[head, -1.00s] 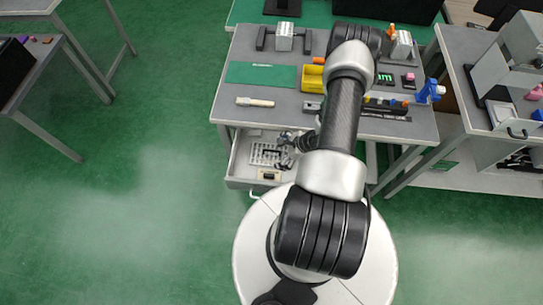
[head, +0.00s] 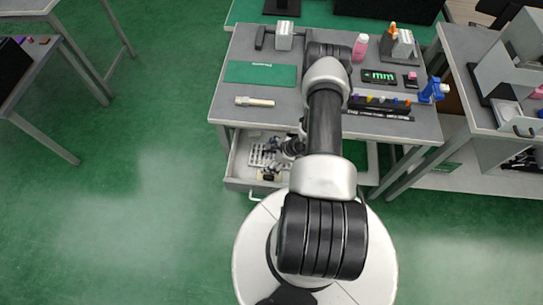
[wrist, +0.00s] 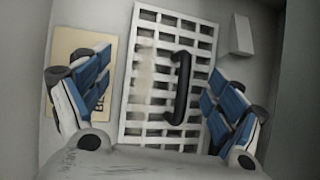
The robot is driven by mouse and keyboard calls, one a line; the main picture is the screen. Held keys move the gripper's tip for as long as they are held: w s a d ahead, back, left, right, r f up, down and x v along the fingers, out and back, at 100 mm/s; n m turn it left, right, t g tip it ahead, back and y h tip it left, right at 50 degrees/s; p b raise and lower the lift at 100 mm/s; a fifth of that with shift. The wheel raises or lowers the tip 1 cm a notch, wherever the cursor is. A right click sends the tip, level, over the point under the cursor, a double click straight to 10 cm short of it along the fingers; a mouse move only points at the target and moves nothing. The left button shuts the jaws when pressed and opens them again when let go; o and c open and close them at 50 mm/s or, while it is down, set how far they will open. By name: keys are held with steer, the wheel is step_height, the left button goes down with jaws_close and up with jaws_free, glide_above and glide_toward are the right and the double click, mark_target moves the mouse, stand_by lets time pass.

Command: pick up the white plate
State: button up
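The white plate (wrist: 160,62) is a white slotted grid with a black bar handle (wrist: 182,88) on it. It lies in the open drawer (head: 233,163), and its left part shows in the head view (head: 261,156). In the wrist view my gripper (wrist: 160,78) is open, with blue-padded fingers to the left and right of the plate. No contact with the plate or handle shows. In the head view my gripper (head: 292,148) is over the drawer, partly hidden by my arm.
A tan labelled block (wrist: 68,65) lies left of the plate, and a small white block (wrist: 241,36) lies right of it. The drawer walls are close around. The table above holds a green mat (head: 260,73), a brush (head: 255,102) and a pink bottle (head: 360,47).

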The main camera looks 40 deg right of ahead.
steer(key=shift+s+a, duration=0.15)
steer(key=c, duration=1.5)
